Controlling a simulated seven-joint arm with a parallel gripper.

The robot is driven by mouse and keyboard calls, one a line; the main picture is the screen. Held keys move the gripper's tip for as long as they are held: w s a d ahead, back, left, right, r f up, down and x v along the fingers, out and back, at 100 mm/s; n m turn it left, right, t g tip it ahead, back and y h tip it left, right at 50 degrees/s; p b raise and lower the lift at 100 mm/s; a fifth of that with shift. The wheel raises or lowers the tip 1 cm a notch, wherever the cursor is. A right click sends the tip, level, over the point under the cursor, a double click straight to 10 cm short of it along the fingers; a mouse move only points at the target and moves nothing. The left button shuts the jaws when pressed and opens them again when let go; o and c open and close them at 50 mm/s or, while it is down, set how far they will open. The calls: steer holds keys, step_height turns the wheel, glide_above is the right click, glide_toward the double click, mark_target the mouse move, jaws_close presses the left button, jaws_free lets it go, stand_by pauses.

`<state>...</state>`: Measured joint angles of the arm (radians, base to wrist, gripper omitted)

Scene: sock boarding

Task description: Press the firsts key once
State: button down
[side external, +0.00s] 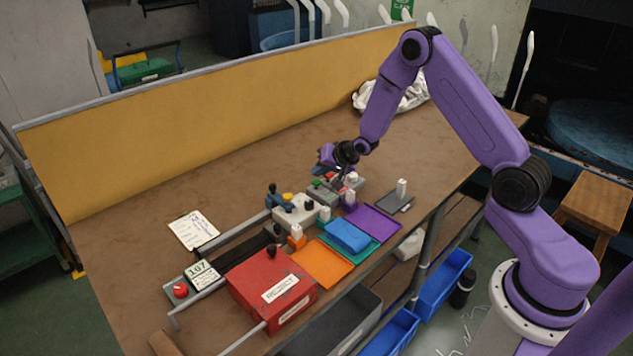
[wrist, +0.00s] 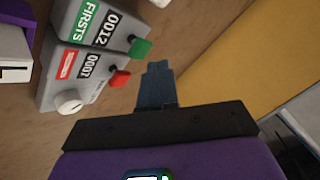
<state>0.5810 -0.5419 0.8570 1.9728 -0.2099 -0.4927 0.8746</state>
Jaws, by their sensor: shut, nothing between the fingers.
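The counter box (wrist: 72,53) is grey and shows at the upper left of the wrist view. Its green FIRSTS label (wrist: 91,20) sits beside a counter reading 0012, with a green key (wrist: 140,48) at the end of that row. Below it are a red label, a counter reading 0007 and a red key (wrist: 120,79). My gripper (wrist: 157,68) is shut and empty, its tips just right of and below the green key, apart from it in the picture. In the side external view my gripper (side external: 327,160) is over the box, which is small and partly hidden there.
A white knob (wrist: 68,102) is on the box. In the side external view, a red reject bin (side external: 258,278), coloured trays such as the orange one (side external: 322,264), and a clipboard (side external: 194,230) lie nearer. A yellow panel (side external: 200,105) backs the table. The bench behind the clipboard is clear.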

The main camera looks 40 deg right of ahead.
mark_target(319, 182)
steer(key=shift+f, duration=0.15)
stand_by(0.7)
steer(key=shift+f, duration=0.3)
steer(key=shift+f, duration=0.65)
stand_by(1.1)
steer(key=shift+r, duration=1.1)
steer(key=shift+r, duration=2.5)
